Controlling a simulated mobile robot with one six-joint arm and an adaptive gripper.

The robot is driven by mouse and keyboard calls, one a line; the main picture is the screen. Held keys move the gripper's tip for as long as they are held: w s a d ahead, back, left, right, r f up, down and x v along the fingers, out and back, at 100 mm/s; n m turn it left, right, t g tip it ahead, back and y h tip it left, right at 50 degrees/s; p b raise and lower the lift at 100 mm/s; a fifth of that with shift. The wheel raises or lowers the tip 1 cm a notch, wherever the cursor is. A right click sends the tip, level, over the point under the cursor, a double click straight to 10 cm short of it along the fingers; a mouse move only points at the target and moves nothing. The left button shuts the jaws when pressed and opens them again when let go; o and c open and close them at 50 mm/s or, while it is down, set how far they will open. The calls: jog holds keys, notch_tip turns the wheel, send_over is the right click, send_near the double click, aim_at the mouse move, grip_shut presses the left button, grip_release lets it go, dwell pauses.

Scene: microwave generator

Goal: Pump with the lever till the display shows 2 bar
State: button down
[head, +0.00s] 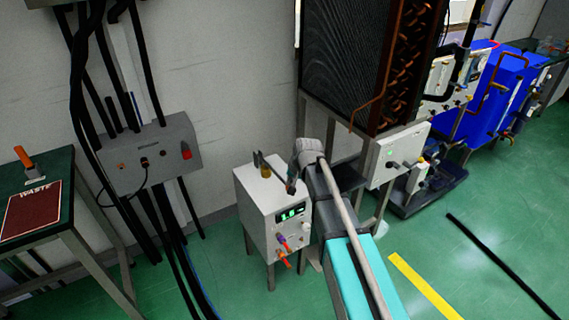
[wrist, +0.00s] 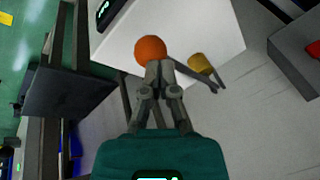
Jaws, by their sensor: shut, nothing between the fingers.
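A white box (head: 262,205) on legs carries a dark display (head: 291,213) with green characters too small to read. The display's edge also shows in the wrist view (wrist: 103,12). On the box top is a yellow-brown fitting (head: 266,171) with a grey lever (head: 270,166); the fitting shows in the wrist view (wrist: 200,63). An orange ball (wrist: 151,49) sits at my fingertips in the wrist view; my arm hides it in the head view. My gripper (wrist: 160,66) is shut and empty, its tips beside or against the ball; contact is unclear.
A grey wall box (head: 150,155) with black cables hangs at left, above the floor. A green table (head: 60,215) with a red WASTE sign stands at far left. A tall dark unit with copper pipes (head: 395,60) and a white panel (head: 395,155) stand close at right.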

jog(key=shift+s+d+f+b, duration=0.15)
jog(key=shift+s+f+b, duration=0.05)
jog(key=shift+f+b, duration=0.3)
dwell(0.9)
jog(key=shift+r, duration=0.15)
dwell(0.5)
jog(key=w+a+r+p, duration=0.2)
jog(key=w+r+p, duration=0.2)
jog(key=r+p, duration=0.6)
jog(key=shift+a+p, duration=0.3)
jog(key=shift+a, duration=0.05)
dwell(1.4)
jog(key=shift+r, duration=0.15)
jog(key=shift+w+a+r+p, duration=0.2)
jog(key=shift+w+r+p, duration=0.05)
jog(key=shift+r+p, duration=0.5)
jog(key=shift+w+a+r+p, duration=0.15)
jog(key=shift+w+r+p, duration=0.15)
jog(key=shift+r+p, duration=0.5)
jog(key=shift+w+a+r+p, duration=0.2)
jog(key=shift+w+r+p, duration=0.05)
jog(key=shift+r+p, duration=0.5)
jog(key=shift+f, duration=0.1)
